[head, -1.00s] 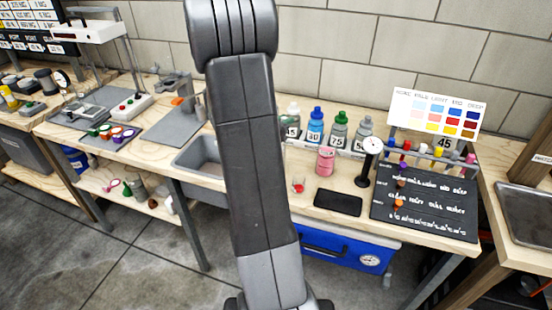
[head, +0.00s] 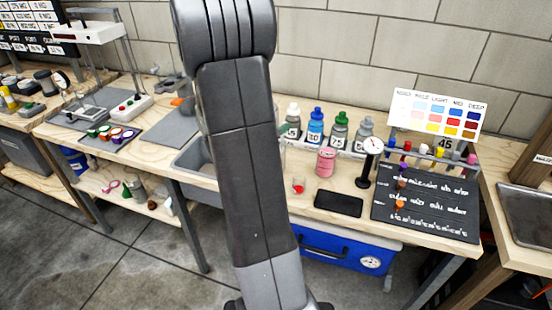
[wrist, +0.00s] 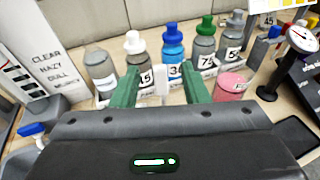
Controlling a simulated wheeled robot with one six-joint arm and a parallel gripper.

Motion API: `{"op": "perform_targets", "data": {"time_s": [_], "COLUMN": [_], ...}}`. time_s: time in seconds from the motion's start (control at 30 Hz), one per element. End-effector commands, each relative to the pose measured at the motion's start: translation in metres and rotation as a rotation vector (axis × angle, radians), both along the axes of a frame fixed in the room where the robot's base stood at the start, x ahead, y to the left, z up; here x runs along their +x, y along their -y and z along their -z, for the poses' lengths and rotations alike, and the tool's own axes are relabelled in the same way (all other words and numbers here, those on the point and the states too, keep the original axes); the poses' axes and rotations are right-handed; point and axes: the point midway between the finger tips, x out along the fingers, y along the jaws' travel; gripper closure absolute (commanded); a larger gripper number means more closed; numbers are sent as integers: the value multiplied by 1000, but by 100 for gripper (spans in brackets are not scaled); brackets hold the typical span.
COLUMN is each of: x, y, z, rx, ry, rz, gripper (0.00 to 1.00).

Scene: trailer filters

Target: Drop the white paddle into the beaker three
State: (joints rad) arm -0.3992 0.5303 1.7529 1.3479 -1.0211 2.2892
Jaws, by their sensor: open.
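My gripper (wrist: 160,88) shows in the wrist view with two green fingers, open and apart. A narrow white upright piece (wrist: 161,84) stands between the fingers in that view, in front of the bottles; I cannot tell whether it is the white paddle, or whether a finger touches it. In the head view my arm hides the gripper and part of the bench. I cannot pick out beaker three; a small clear cup with something red in it (head: 298,187) stands on the bench right of my arm.
Several capped bottles (head: 316,127) stand in a row at the back, with a pink jar (head: 326,161) before them. A dial gauge on a stand (head: 370,155), a black pad (head: 338,204) and a dark written board (head: 425,205) are to the right. A sink (head: 190,158) lies left of my arm.

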Motion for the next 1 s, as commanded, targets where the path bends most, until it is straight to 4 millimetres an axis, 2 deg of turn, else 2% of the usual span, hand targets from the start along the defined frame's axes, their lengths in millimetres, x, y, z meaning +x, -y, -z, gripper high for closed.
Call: {"op": "perform_targets", "data": {"time_s": [0.2,0.4,0.63,1.0], "x": [-42,-68,-80,-77], "y": [-31,-49,-56,-54], "z": [-9,-16,-19,-19], "rx": [2,1,-1,-1], "ry": [3,2,0,-1], "rz": [-5,-4,-1,1], "gripper": [59,59,59,59]}}
